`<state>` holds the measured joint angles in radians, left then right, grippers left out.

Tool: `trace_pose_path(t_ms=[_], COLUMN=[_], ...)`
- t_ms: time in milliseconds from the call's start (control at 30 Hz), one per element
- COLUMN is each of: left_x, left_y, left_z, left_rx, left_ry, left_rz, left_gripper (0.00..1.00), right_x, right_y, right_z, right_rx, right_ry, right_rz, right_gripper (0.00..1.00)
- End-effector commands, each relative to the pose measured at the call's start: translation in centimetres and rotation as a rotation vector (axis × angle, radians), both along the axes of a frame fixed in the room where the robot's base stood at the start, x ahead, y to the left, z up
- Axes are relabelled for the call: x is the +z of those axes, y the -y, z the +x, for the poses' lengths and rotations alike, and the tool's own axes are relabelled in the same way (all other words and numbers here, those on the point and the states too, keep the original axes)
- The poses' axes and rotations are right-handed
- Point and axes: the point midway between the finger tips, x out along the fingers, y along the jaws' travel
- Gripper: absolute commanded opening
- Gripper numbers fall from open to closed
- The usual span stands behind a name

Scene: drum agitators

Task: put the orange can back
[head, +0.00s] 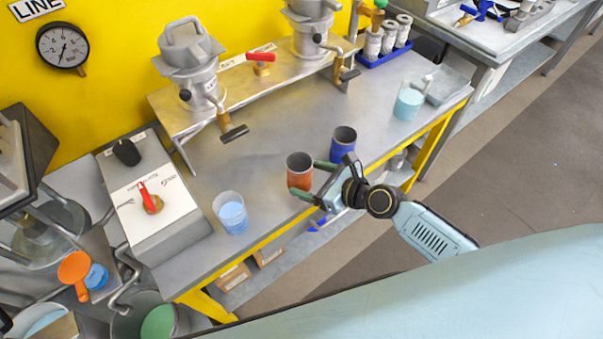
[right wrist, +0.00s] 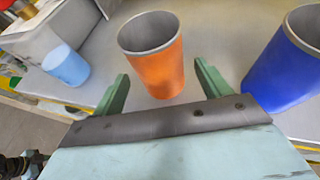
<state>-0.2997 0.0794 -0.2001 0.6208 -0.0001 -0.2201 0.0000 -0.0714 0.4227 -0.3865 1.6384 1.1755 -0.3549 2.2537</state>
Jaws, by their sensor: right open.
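The orange can (head: 299,172) stands upright on the grey metal bench near its front edge. My right gripper (head: 312,178) is open, with its green fingers reaching toward the can. In the right wrist view the orange can (right wrist: 152,55) stands just beyond and between the two spread fingertips (right wrist: 160,82), and I see no grip on it. A blue can (head: 343,143) stands to the right of the orange can; it also shows at the right of the right wrist view (right wrist: 288,65). My left gripper is not in view.
A clear beaker of blue liquid (head: 231,213) stands left of the orange can. Another beaker (head: 408,102) is at the right end of the bench. A raised metal shelf (head: 258,85) with two grey vessels runs along the back. The bench middle is clear.

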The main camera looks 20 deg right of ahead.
Motion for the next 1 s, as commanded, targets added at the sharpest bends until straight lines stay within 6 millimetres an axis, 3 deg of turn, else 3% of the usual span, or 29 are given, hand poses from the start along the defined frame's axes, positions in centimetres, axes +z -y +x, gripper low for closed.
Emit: trace_pose_path(t_ms=[100,300,500,767,867,967,1000], left_x=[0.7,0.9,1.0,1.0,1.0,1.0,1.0], left_y=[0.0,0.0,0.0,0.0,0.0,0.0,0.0], left_z=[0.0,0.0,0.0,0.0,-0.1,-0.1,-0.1], left_rx=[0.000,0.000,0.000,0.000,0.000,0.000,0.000], left_ry=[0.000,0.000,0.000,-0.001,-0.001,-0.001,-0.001], left_rz=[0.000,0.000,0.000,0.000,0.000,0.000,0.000], left_gripper=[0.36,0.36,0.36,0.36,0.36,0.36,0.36], right_x=[1.2,2.5,3.2,3.2,2.0,-1.6,-3.7], right_y=[1.7,3.8,4.7,4.8,5.3,6.8,7.6], right_z=[-2.2,-4.9,-6.1,-6.2,-6.2,-6.5,-6.9], right_rx=[0.001,0.001,0.001,0.000,0.005,0.032,0.059], right_ry=[-0.003,-0.002,-0.001,0.001,0.014,0.052,0.071], right_rz=[-0.002,-0.002,0.000,-0.002,-0.059,-0.238,-0.345], right_gripper=[0.76,0.76,0.76,0.76,0.76,0.76,0.76])
